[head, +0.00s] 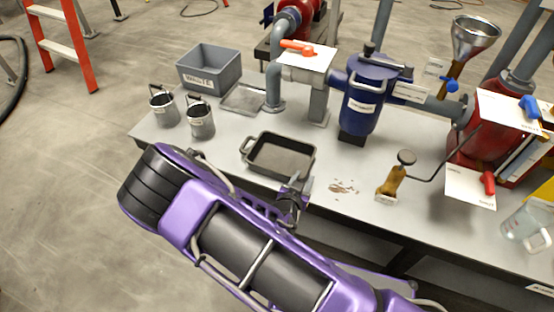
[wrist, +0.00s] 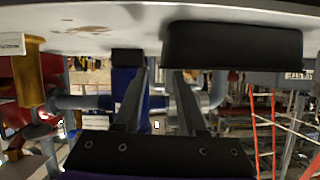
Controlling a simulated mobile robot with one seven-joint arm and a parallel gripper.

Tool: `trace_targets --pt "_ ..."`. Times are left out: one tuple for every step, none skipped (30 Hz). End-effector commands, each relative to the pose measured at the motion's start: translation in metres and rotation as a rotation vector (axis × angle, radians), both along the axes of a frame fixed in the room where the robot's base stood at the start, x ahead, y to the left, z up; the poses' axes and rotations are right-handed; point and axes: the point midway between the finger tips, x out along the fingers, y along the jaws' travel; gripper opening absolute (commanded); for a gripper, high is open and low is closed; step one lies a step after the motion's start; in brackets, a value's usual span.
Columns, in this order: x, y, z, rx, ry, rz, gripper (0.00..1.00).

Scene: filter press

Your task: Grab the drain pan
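The drain pan, taken here as the dark rectangular pan with end handles (head: 284,157), sits on the grey bench near its front edge. My gripper (head: 296,187) is at the pan's near right corner, close to the handle at that end. In the wrist view, which looks upside down, the pan's dark side (wrist: 235,46) is at upper right. My gripper (wrist: 162,75) shows there with a gap between its two fingers, and the right finger overlaps the pan's edge. Nothing clearly shows between the fingers. I cannot tell whether they touch the pan.
A blue filter housing (head: 362,100) stands behind the pan, and a brass-coloured stand (head: 391,183) is to its right. Two small pots (head: 200,122) and a grey waste bin (head: 209,70) are at left. A brown spill (head: 343,188) lies right of the pan.

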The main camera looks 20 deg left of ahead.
Motion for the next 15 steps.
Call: trace_targets --pt "0.009 -0.001 -0.005 -0.001 -0.001 -0.001 0.40" --pt "0.013 -0.001 -0.007 -0.001 -0.001 -0.001 0.40" --pt "0.018 -0.001 -0.008 0.000 -0.001 -0.001 0.40" --pt "0.021 -0.001 -0.009 0.000 -0.001 0.000 0.40" --pt "0.024 -0.001 -0.010 0.000 -0.001 -0.001 0.40" --pt "0.026 -0.001 -0.011 0.000 0.000 -0.001 0.40" --pt "0.027 -0.002 -0.011 0.000 0.000 -0.001 0.40" --pt "0.028 -0.001 -0.012 0.000 0.000 -0.001 0.40" --pt "0.030 -0.001 -0.013 0.000 0.000 0.000 0.40" --pt "0.032 -0.001 -0.014 0.000 -0.001 0.001 0.40" --pt "0.035 0.000 -0.015 0.000 -0.001 0.001 0.40" --pt "0.041 0.000 -0.017 0.000 -0.001 0.001 0.40" --pt "0.045 0.001 -0.019 -0.001 -0.001 0.001 0.40" --pt "0.050 0.001 -0.021 -0.001 -0.002 0.001 0.40" --pt "0.056 0.002 -0.023 -0.001 -0.002 0.000 0.40"
